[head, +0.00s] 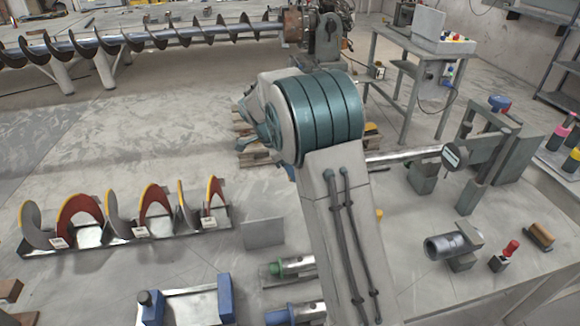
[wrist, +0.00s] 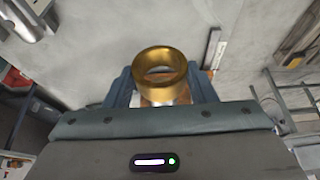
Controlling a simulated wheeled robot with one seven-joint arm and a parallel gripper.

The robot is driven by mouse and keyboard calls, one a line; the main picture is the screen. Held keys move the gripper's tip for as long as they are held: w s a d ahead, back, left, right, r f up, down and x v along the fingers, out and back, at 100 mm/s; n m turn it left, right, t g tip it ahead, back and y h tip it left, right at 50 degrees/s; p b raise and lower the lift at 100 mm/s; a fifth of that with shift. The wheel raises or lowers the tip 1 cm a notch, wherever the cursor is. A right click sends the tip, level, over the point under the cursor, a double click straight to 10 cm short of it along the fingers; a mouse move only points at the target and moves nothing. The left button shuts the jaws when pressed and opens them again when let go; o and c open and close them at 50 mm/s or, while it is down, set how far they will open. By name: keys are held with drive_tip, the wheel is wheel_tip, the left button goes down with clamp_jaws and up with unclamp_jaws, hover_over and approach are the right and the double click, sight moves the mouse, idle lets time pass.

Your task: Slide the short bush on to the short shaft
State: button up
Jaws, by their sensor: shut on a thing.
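My gripper (wrist: 160,84) is shut on a short brass-coloured bush (wrist: 159,55). The bush is a thick ring between the two blue-grey fingers, and its open bore shows in the wrist view. In the head view my own arm fills the middle and hides the gripper's grip and the bush. Two silver shaft-like pieces lie at the bottom centre, one with a green end (head: 292,267) and one with a blue end (head: 295,313). I cannot tell which piece is the short shaft. No contact between the bush and a shaft is visible.
A rack of red and yellow-edged flights (head: 125,231) lies at the left. A long auger (head: 150,38) crosses the back. The right bench (head: 400,225) carries a dark hollow cylinder (head: 447,245), a red-handled tool (head: 508,252) and a gauge (head: 451,156). Open floor lies centre left.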

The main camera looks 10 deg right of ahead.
drive_tip(key=shift+d+b, duration=0.8)
drive_tip(key=shift+d, duration=3.7)
drive_tip(key=o, duration=1.3)
drive_tip(key=shift+c, duration=0.2)
drive_tip(key=v, duration=1.3)
drive_tip(key=shift+r, duration=0.4)
